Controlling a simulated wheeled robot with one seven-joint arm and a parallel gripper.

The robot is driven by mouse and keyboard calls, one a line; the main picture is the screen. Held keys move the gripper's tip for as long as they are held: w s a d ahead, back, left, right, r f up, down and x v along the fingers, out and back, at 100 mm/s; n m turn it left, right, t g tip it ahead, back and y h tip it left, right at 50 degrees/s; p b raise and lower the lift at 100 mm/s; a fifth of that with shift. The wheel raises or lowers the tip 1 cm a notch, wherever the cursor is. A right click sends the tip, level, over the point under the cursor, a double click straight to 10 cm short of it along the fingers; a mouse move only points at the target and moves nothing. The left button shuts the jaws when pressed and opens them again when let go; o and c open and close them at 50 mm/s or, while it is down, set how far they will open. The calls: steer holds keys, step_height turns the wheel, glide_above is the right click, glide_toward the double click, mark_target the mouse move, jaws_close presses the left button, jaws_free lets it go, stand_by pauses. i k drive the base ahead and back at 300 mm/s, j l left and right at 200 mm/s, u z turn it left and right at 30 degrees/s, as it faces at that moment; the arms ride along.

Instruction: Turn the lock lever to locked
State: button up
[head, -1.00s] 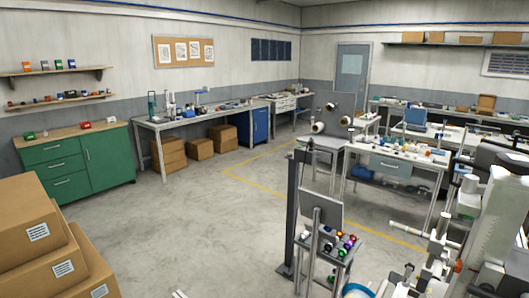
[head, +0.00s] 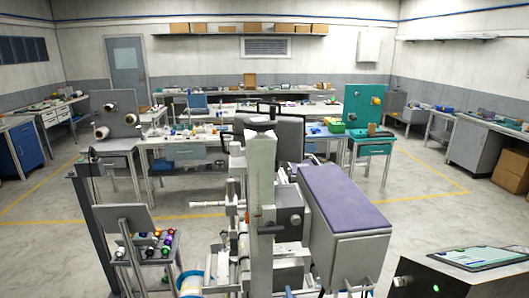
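I cannot pick out the lock lever in the head view. A grey upright panel with spools (head: 118,115) stands on a bench at the left. A teal upright panel (head: 362,108) stands on a bench right of centre. Both are too far away to show a lever clearly. A pale machine post (head: 261,185) with horizontal cylinders stands close in front, beside a grey cabinet with a purple top (head: 341,200). A small orange-red part shows on the post, too small to identify. My gripper is not in view.
A dark stand (head: 88,215) and a small rack with coloured knobs (head: 150,244) stand at the near left. A black box with a screen on top (head: 484,257) is at the lower right. Open floor (head: 420,215) lies right of the cabinet, with a yellow line.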

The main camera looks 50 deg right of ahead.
mark_target(270, 227)
steer(key=k+z, duration=0.1)
steer(key=z, duration=1.2)
steer(key=k+u, duration=0.15)
steer(key=u, duration=0.25)
steer(key=k+j+u, duration=0.1)
steer(key=u, duration=0.25)
steer(key=k+j+u, duration=0.1)
steer(key=u, duration=0.3)
steer(key=k, duration=0.05)
